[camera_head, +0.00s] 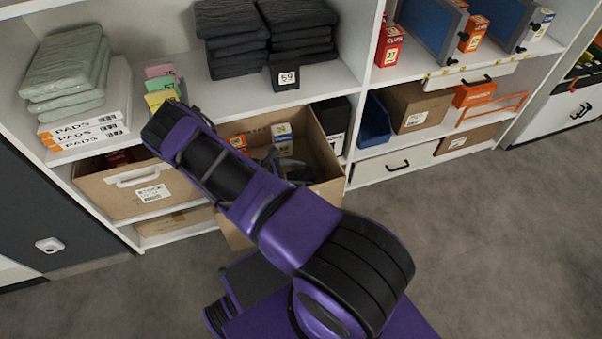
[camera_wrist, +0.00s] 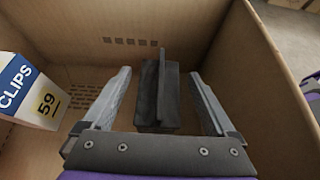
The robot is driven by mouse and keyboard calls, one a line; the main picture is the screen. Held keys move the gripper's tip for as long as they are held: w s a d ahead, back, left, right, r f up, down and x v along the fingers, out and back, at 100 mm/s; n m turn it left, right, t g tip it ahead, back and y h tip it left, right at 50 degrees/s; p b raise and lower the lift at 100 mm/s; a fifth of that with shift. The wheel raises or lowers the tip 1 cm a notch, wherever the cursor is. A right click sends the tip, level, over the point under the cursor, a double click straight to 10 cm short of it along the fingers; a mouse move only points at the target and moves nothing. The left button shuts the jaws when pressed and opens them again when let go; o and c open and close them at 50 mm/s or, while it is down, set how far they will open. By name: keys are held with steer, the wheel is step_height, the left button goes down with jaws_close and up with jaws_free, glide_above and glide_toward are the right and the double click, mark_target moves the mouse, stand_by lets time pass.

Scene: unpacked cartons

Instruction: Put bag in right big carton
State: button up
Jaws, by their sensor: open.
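In the head view a big open carton (camera_head: 325,160) stands on the lower shelf with its near side partly behind my arm. Small boxes and a dark item lie in it. In the wrist view my gripper (camera_wrist: 160,74) is inside an open carton (camera_wrist: 265,85), its two grey fingers apart. A dark grey object with an upright ridge (camera_wrist: 157,98) lies between and just beyond the fingers, with gaps visible on both sides. It may be the bag, but I cannot tell for sure. My fingers are not clearly visible in the head view.
A white and blue CLIPS box (camera_wrist: 30,92) is close to the left finger. Another open carton (camera_head: 130,190) stands to the left on the lower shelf. The floor (camera_head: 480,240) at right is clear.

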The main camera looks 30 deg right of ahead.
steer(key=shift+r, duration=0.15)
steer(key=v, duration=1.2)
steer(key=shift+p, duration=0.4)
steer(key=shift+s, duration=0.1)
